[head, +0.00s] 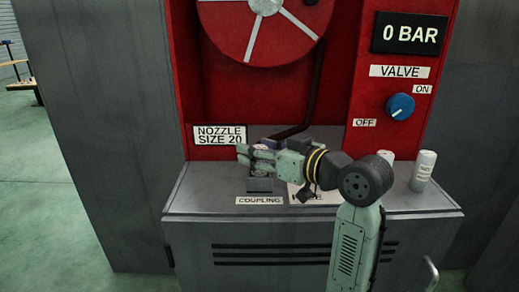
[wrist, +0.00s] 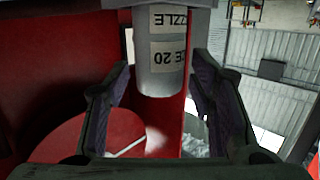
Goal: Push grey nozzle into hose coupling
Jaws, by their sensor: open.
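The grey nozzle (wrist: 166,70) shows in the wrist view as a cylinder with upside-down labels, "NOZZLE" and "SIZE 20". It comes down from the top edge between my gripper's fingers (wrist: 163,105), with a gap on both sides. My gripper is open. In the head view my gripper (head: 246,156) reaches left, low over the cabinet top, above the hose coupling's dark block (head: 260,185) and its "COUPLING" label. My gripper hides much of the nozzle and coupling there, so I cannot tell how deep the nozzle sits.
Two more grey cylinders (head: 423,171) stand at the right of the cabinet top (head: 210,188), one partly behind my arm. A red hose reel (head: 265,30) hangs above. The blue valve knob (head: 400,106) and the "0 BAR" display (head: 410,34) are at the upper right.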

